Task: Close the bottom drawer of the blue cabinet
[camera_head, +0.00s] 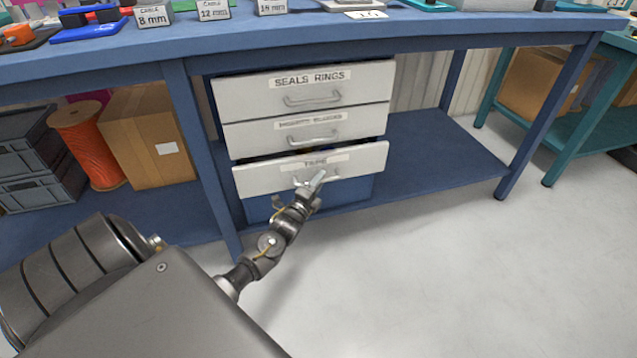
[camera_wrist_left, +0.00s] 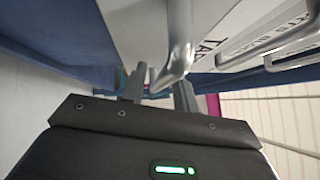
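The blue cabinet (camera_head: 354,190) stands under the blue workbench, with three white-fronted drawers. The bottom drawer (camera_head: 258,181) is pulled out a little, its front standing forward of the two above. Its label is partly legible and its metal handle is partly hidden by my gripper. In the left wrist view the handle (camera_wrist_left: 179,40) curves down close to the fingers. My left gripper (camera_head: 309,184) is at this handle. Its fingers (camera_wrist_left: 158,92) are apart, with the handle's bend seen between them; I cannot tell whether they touch it. My right gripper is not in view.
The middle drawer (camera_head: 245,136) and top drawer (camera_head: 245,96) look shut. A bench leg (camera_head: 203,150) stands left of the cabinet. A cardboard box (camera_head: 140,130), an orange reel (camera_head: 88,145) and grey crates (camera_head: 35,165) sit on the lower shelf. The floor in front is clear.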

